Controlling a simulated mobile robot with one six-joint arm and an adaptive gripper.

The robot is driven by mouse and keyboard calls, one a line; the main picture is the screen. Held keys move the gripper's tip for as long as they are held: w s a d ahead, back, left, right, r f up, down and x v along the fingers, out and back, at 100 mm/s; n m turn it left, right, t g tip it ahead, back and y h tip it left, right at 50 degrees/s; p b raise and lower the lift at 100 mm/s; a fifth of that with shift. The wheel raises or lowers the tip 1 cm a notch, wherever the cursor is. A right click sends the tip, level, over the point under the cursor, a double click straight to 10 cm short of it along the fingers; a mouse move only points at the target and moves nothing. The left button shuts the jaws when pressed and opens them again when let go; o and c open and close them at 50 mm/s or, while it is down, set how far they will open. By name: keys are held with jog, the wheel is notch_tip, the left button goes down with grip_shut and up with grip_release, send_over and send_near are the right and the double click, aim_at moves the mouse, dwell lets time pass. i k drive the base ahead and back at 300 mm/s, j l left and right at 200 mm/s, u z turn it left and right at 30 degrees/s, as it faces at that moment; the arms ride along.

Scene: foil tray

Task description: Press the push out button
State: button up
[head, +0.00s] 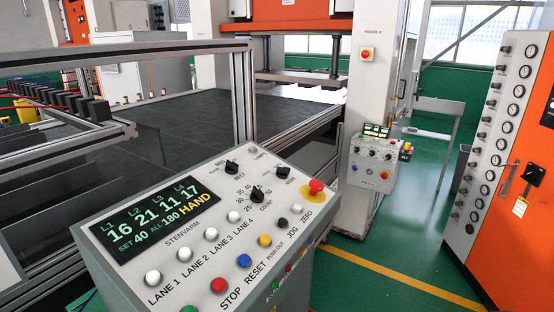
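The push out button is the yellow button (265,240) on the sloped grey control panel (130,275) in the head view. The small label PUSH OUT stands just below it. It sits in a row between the blue RESET button (244,260) and the black JOG button (283,224). Nothing covers it. Whether it is pressed in cannot be told. My gripper is not in the head view.
The row also has a red STOP button (218,285) and a white ZERO button (296,208). A red mushroom button (316,187) rises at the right corner. The lit display (155,218) reads HAND. Green floor lies right of the panel.

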aim_at(265, 239)
jog(key=k+l+u, duration=0.1)
jog(key=u, duration=0.3)
jog(key=k+u, duration=0.4)
jog(key=i+j, duration=0.05)
jog(key=i, duration=0.05)
